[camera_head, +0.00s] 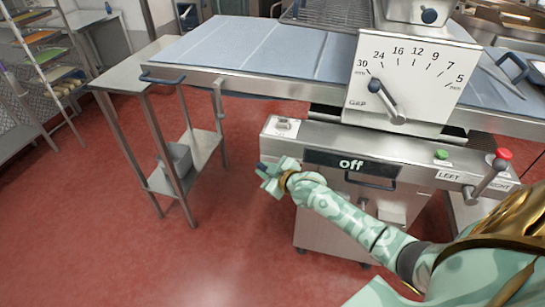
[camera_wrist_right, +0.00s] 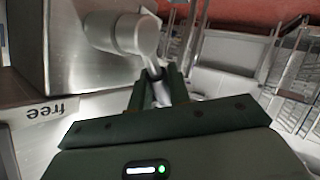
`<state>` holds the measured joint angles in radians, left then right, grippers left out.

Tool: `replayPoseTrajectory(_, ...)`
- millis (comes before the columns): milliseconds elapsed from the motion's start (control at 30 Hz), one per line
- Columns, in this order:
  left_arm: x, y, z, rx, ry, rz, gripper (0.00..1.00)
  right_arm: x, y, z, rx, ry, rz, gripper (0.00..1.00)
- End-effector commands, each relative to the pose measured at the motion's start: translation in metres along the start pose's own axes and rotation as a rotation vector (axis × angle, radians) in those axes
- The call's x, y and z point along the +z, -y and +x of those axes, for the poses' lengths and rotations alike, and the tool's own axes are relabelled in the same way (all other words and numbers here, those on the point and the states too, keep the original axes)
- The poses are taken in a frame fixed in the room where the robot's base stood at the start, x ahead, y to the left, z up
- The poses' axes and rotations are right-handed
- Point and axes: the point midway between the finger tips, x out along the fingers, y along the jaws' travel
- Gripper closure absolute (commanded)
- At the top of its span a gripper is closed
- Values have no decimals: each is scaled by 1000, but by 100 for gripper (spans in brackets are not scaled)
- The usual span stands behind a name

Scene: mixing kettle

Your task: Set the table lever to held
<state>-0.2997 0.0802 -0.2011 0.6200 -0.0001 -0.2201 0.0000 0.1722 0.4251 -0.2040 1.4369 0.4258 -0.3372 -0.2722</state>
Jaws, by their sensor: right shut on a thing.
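The table lever (camera_wrist_right: 132,36) shows in the right wrist view as a grey metal hub with a short arm leading down to a dark grip. My right gripper (camera_wrist_right: 158,88) is shut on this grip, with one green finger on either side. A plate beside it carries the word "free" (camera_wrist_right: 42,110), upside down in this view. In the head view my right gripper (camera_head: 272,178) is at the left front side of the dough machine, just below its control ledge. There the gripper and machine mostly hide the lever. My left gripper is out of view.
The machine has a gap dial (camera_head: 386,100), a display reading "off" (camera_head: 350,164), a green button (camera_head: 441,154), a red button (camera_head: 503,154) and a LEFT/RIGHT lever (camera_head: 486,180). A steel side table (camera_head: 190,165) stands left. Red floor (camera_head: 90,240) is clear at front left.

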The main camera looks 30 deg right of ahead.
Motion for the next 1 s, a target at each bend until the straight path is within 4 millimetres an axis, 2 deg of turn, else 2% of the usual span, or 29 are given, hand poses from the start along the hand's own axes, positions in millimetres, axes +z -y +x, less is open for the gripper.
replayPoseTrajectory(33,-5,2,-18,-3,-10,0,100,-10,-3,-2,-6,32,-22,100)
replayPoseTrajectory(100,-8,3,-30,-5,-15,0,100,-7,-1,2,-17,88,-58,100)
replayPoseTrajectory(400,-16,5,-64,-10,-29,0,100,4,10,15,-65,320,-204,100)
replayPoseTrajectory(700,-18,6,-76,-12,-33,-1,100,17,18,24,-103,503,-320,100)
replayPoseTrajectory(1000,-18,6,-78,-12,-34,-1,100,24,22,27,-124,600,-382,100)
